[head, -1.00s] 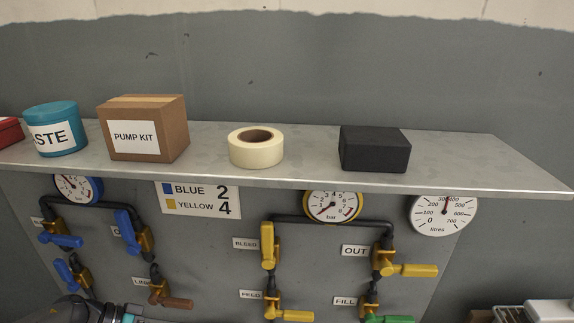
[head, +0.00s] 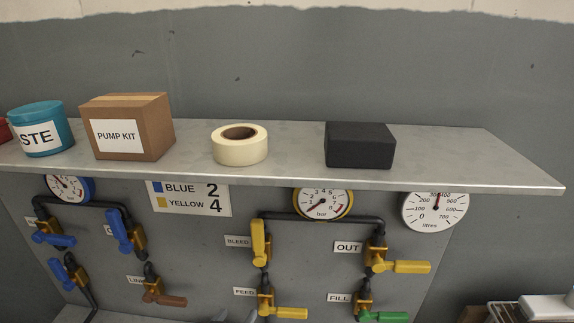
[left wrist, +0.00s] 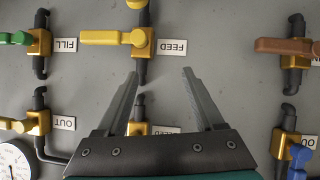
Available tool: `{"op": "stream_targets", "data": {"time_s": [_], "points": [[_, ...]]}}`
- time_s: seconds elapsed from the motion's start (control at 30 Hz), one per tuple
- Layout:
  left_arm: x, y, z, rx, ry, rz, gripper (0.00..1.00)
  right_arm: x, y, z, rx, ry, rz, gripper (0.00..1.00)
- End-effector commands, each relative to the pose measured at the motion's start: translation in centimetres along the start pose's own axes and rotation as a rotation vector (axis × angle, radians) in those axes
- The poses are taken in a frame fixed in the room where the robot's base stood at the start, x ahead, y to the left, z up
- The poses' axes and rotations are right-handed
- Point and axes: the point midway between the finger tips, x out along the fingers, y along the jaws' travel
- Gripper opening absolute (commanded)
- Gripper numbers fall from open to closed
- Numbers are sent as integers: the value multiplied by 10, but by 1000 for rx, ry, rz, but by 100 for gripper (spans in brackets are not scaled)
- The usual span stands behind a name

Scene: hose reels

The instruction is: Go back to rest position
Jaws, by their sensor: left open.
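My left gripper (head: 235,318) barely shows at the bottom edge of the head view, only its grey fingertips. In the left wrist view my left gripper (left wrist: 160,76) is open and empty, its two fingers spread in front of the panel, which appears upside down. The FEED valve's yellow handle (left wrist: 105,38) is beyond the fingertips, apart from them. The BLEED valve is partly hidden behind the gripper body. In the head view the BLEED handle (head: 258,245) is vertical and the FEED handle (head: 290,313) is horizontal. My right gripper is not in view.
A metal shelf (head: 290,173) juts out above the valves. It holds a PUMP KIT box (head: 127,128), a tape roll (head: 240,151), a black block (head: 360,146) and a blue tub (head: 41,130). The yellow OUT handle (head: 408,267) and green FILL handle (head: 385,317) stick out right.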

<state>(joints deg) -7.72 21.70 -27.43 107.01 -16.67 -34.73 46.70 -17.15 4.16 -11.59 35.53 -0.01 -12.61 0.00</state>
Motion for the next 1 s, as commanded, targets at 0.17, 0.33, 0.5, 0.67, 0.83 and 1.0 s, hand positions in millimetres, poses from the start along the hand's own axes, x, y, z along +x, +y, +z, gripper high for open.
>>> {"op": "stream_targets", "data": {"time_s": [0.17, 0.33, 0.5, 0.67, 0.83, 1.0], "points": [[-49, -15, 30, 19, -205, -123, 69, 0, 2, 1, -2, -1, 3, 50], [-98, -25, 57, 62, -409, -162, 69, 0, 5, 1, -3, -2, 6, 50], [-138, -28, 76, 100, -558, -154, 69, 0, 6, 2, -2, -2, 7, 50], [-172, -29, 89, 132, -672, -129, 69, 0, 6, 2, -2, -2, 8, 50], [-189, -30, 107, 159, -757, -102, 69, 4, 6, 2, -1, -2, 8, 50], [-165, -35, 136, 159, -768, -102, 69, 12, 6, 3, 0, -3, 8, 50]]}}
